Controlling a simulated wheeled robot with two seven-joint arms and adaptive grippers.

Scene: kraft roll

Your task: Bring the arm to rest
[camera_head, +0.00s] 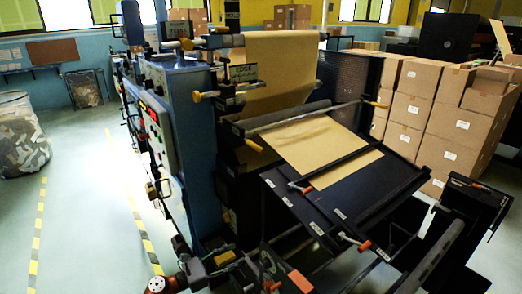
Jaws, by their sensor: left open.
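My left gripper (205,270) shows small and dark at the bottom edge, left of centre, low beside the foot of the blue machine (193,110). It is open, and I see nothing held in it. Its fingertips are hard to make out against the dark machine parts. I cannot tell whether it touches the machine. My right gripper is not in view.
A kraft paper roll (278,62) sits on the machine, its brown sheet (318,150) running onto a dark sloping table (345,200). Stacked cartons (455,125) stand at right. A scrap-filled clear bin (20,140) stands at left. The pale floor (85,200) between is open.

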